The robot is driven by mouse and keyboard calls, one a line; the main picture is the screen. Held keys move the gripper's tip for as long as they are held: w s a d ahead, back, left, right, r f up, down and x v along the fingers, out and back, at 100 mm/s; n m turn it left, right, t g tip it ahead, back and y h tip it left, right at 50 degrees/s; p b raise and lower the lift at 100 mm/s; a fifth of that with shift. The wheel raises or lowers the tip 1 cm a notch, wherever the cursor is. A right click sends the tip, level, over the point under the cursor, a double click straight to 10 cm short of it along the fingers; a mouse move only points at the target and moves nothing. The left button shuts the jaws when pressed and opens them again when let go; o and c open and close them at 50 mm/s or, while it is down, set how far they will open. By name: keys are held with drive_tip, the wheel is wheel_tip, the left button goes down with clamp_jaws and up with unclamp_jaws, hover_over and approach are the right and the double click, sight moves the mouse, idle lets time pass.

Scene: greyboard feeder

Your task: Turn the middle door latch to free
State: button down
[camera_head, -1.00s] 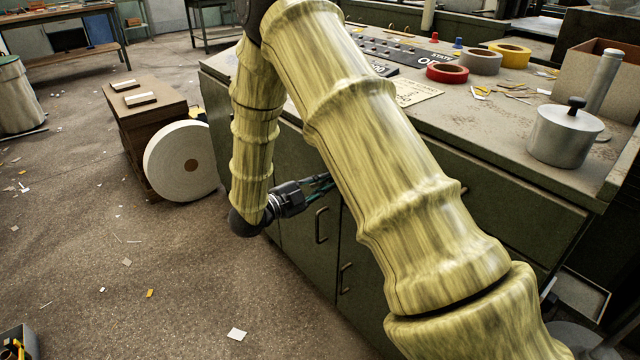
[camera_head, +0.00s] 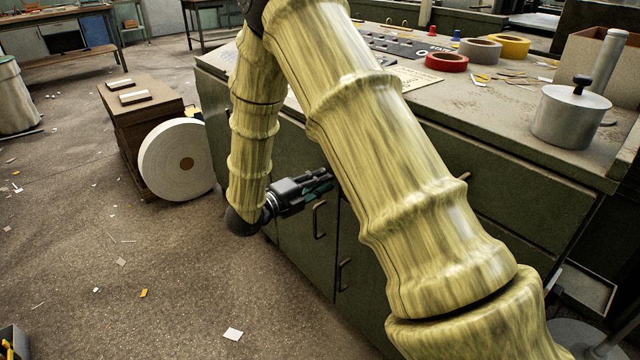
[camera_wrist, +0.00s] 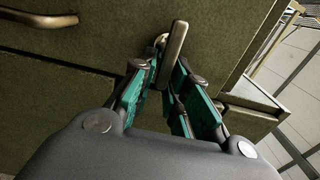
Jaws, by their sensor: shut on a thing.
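The middle door latch (camera_wrist: 174,48) is a small brass-coloured bar on the green cabinet front in the wrist view. It stands slightly tilted, its top leaning right. Its lower part is between the teal pads of my gripper (camera_wrist: 166,82), which is shut on it. In the head view my gripper (camera_head: 326,181) reaches the cabinet (camera_head: 300,250) from the left, beside my upper arm. The latch cannot be made out there, and my arm hides part of the cabinet front.
A door handle (camera_head: 319,219) is just below my gripper, with another handle (camera_head: 343,275) lower right. The worktop (camera_head: 480,115) above carries tape rolls and a metal pot (camera_head: 570,115). A white roll (camera_head: 178,160) stands left. The floor in front is largely clear.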

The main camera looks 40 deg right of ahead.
idle(0.4)
drive_tip(key=c, duration=1.5)
unclamp_jaws()
drive_tip(key=shift+a, duration=0.1)
drive_tip(key=a, duration=0.8)
drive_tip(key=s+a, duration=0.1)
drive_tip(key=a, duration=0.2)
drive_tip(key=shift+a, duration=0.4)
